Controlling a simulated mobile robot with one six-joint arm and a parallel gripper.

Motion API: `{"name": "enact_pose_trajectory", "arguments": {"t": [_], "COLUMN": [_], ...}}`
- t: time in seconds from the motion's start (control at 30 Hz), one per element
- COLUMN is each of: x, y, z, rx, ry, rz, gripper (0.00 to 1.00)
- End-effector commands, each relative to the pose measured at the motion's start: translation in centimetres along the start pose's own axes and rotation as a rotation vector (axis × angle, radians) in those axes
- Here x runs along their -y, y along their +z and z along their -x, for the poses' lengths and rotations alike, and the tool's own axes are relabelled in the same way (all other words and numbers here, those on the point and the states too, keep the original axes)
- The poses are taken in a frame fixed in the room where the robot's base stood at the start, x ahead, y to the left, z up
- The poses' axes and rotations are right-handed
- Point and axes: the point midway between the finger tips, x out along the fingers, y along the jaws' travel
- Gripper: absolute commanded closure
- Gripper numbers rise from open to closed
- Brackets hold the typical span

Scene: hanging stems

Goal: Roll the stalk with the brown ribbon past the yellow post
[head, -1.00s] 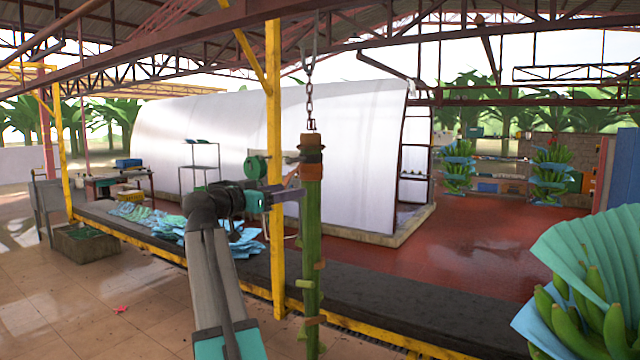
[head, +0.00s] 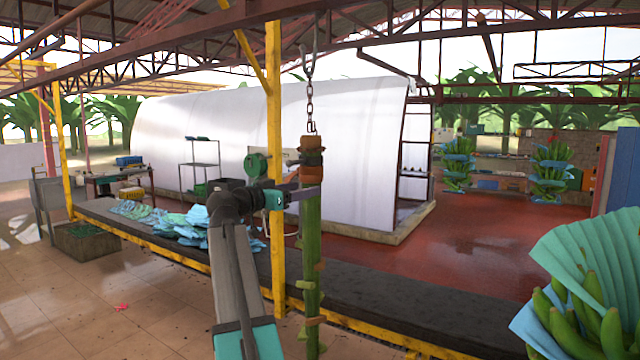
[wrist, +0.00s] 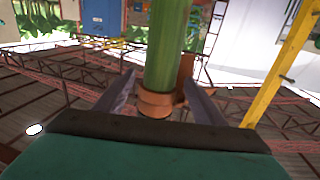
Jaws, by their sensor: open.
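The green stalk (head: 312,235) hangs upright from a chain and hook (head: 309,85). An orange-brown ribbon (head: 311,174) wraps it near its top. In the wrist view the stalk (wrist: 168,45) comes down from the top edge, with the ribbon (wrist: 155,103) between my fingers. My gripper (head: 310,192) is open, with one finger on each side of the stalk, around the ribbon's height. Whether either finger touches it I cannot tell. The yellow post (head: 275,150) stands left of the stalk; it also shows at the right in the wrist view (wrist: 282,65).
A dark bench (head: 385,303) with a yellow edge runs behind the stalk. Blue sheets (head: 190,225) lie on it at the left. A banana bunch under a pleated blue-green cover (head: 590,260) hangs at the right front. A roof beam runs overhead.

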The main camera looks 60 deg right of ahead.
Motion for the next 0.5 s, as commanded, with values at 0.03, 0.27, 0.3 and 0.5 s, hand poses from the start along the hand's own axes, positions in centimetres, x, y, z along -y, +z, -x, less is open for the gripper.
{"name": "enact_pose_trajectory", "arguments": {"t": [0.03, 0.27, 0.3, 0.5], "x": [0.0, 0.0, 0.1, 0.1], "y": [-0.3, -0.3, -0.3, -0.2], "z": [-0.9, -4.2, -4.8, -7.1], "rx": [0.001, 0.001, 0.001, 0.001], "ry": [0.003, 0.002, 0.001, 0.001], "rz": [0.001, 0.0, 0.0, 0.001], "gripper": [0.37, 0.37, 0.37, 0.37]}}
